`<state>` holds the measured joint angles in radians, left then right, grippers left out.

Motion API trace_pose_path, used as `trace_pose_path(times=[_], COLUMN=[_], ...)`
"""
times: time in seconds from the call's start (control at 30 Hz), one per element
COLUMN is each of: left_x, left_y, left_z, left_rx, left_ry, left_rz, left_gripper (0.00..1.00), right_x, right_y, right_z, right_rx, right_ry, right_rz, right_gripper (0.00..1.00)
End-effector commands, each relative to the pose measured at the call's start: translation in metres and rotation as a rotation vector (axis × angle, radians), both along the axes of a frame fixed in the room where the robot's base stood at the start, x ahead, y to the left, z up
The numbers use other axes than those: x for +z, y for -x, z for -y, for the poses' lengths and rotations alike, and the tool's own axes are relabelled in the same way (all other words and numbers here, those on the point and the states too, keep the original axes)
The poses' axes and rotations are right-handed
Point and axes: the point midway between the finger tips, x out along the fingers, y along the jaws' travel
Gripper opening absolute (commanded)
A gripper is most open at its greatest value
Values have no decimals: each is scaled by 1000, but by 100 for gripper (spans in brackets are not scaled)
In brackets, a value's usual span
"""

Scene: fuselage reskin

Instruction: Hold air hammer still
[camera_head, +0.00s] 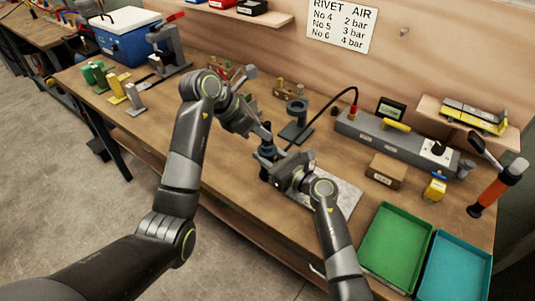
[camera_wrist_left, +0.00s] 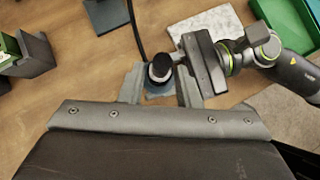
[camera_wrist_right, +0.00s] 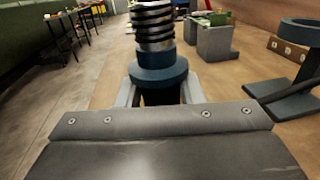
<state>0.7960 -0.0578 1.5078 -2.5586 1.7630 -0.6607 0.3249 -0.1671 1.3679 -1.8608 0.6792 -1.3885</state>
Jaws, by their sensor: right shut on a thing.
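The air hammer (camera_head: 266,153) stands upright over the front-middle of the bench, with a dark body and a blue collar. In the right wrist view its coiled spring and blue collar (camera_wrist_right: 158,76) rise above the fingers. My right gripper (camera_wrist_right: 160,97) is shut on the hammer's dark body below the collar. My left gripper (camera_wrist_left: 160,88) is above the hammer, its fingers apart on either side of the dark upper end (camera_wrist_left: 160,68). Space shows beside that end, so the left gripper looks open. The hammer's lower end is hidden in the head view.
A black hose (camera_head: 335,100) runs from the grey manifold (camera_head: 390,140) toward the hammer. A pale plate (camera_head: 345,195) lies under my right wrist. A ring stand (camera_head: 297,122) is just behind. Green (camera_head: 396,240) and teal trays (camera_head: 455,268) sit at the right.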

Motion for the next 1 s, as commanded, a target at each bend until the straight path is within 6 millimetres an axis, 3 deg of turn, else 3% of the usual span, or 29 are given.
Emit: trace_pose_path(times=[0.03,0.23,1.0], left_x=[0,0,15], left_y=[0,0,0], left_z=[0,0,0], left_rx=[0,1,0], left_ry=[0,0,0], left_rz=[0,-1,2], left_gripper=[26,0,0], right_x=[4,4,2], right_y=[-1,-1,0], right_z=[-1,0,0], right_rx=[0,0,0], right_ry=[-3,-4,-2], right_rz=[6,5,4], right_gripper=[0,0,0])
